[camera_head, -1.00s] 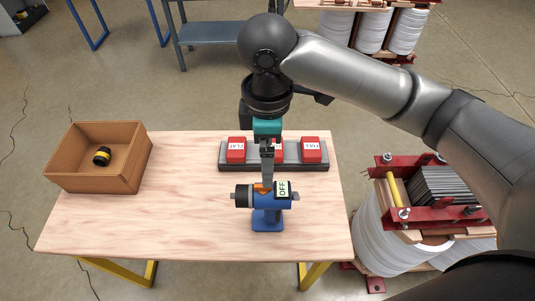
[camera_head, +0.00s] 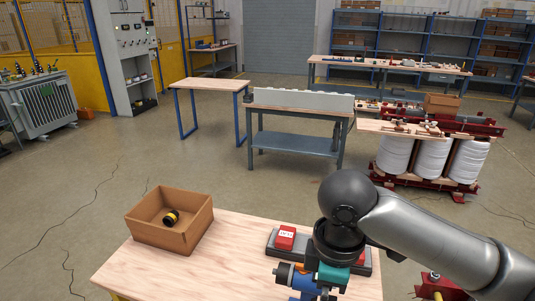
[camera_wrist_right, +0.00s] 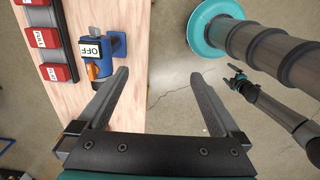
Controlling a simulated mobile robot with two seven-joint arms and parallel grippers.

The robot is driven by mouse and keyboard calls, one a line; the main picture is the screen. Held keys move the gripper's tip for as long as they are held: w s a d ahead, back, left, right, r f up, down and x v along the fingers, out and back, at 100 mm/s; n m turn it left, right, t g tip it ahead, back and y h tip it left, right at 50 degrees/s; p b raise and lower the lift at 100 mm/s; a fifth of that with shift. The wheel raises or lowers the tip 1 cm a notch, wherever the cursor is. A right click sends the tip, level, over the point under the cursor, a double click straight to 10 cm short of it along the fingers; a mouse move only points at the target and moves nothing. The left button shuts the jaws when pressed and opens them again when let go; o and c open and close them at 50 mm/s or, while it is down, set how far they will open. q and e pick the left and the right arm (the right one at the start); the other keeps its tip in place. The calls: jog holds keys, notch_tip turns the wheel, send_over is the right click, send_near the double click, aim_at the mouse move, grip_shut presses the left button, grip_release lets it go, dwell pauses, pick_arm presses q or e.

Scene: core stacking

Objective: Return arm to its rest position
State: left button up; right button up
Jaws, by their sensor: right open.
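My right arm comes in from the right in the head view, with its dark wrist and teal collar over the table's right part. My right gripper (camera_wrist_right: 161,72) is open and empty in the right wrist view, beside the table's edge with floor between its fingers. The blue switch unit (camera_head: 297,280) with an orange handle stands on the table, partly hidden by my wrist in the head view. It also shows in the right wrist view (camera_wrist_right: 117,46) with an OFF label, apart from the fingers. A small dark gripper with a teal ring, apparently my left (camera_wrist_right: 236,76), shows there; its jaws are unclear.
The wooden table (camera_head: 215,262) bears an open brown box (camera_head: 193,237) with a yellow-black part (camera_head: 171,218) inside. Red blocks (camera_head: 286,237) sit in a grey holder behind the switch. A transformer (camera_head: 432,160) stands at right. Floor left of the table is clear.

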jog(key=s+a+f+m+t+y, duration=0.2)
jog(key=s+a+f+m+y, duration=0.2)
jog(key=a+f, duration=0.25)
jog(key=s+d+f+m+t+h, duration=0.1)
jog(key=s+d+f+m+h, duration=0.1)
jog(key=s+d+f+m, duration=0.25)
jog(key=s+d+f+m+t+h, duration=0.1)
jog(key=s+d+f+m+h, duration=0.1)
jog(key=s+d+m, duration=0.45)
notch_tip(320, 180, down, 24)
jog(key=d+n+g+b, duration=0.2)
pick_arm(q)
jog(key=f+b, duration=0.1)
jog(key=w+f, duration=0.1)
jog(key=f, duration=0.1)
jog(key=w+f+b, duration=0.1)
jog(key=shift+f+b, duration=0.3)
pick_arm(e)
jog(key=s+d+f+g, duration=0.1)
jog(key=s+d+f, duration=0.1)
jog(key=s+f, duration=1.3)
jog(key=shift+s+d+f+n, duration=0.15)
jog(key=shift+d+f+n, duration=0.2)
jog(key=shift+f, duration=0.6)
